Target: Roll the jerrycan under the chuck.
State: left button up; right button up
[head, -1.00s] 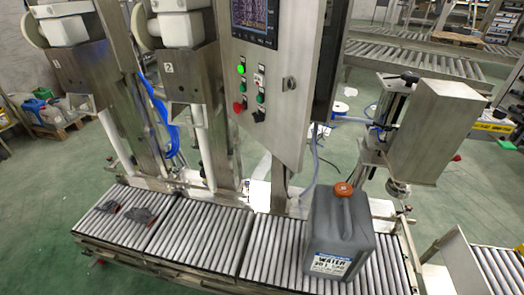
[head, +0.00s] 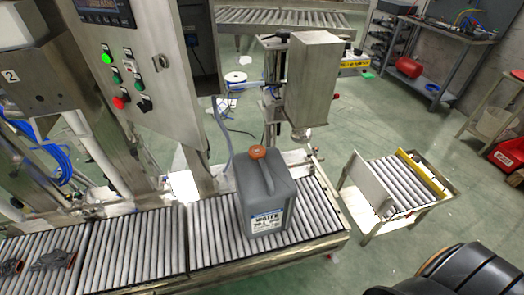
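The grey jerrycan (head: 270,195) stands upright on the roller conveyor (head: 215,235), near its right end. It has an orange cap (head: 258,152), a top handle and a white label reading "WATER" on its front. The chuck (head: 300,136) hangs under a steel housing (head: 311,80), up and to the right of the jerrycan's cap in the head view. The jerrycan appears to be left of the chuck, not directly below it.
A control cabinet (head: 150,75) with lit buttons overhangs the conveyor at left. Two dark gloves (head: 50,260) lie on the left rollers. A short roller section (head: 405,185) with an upright plate stands at right, across a gap. Green floor is open beyond.

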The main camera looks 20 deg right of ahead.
aim_at(267, 191)
jog(key=k+z, duration=0.1)
jog(key=z, duration=0.65)
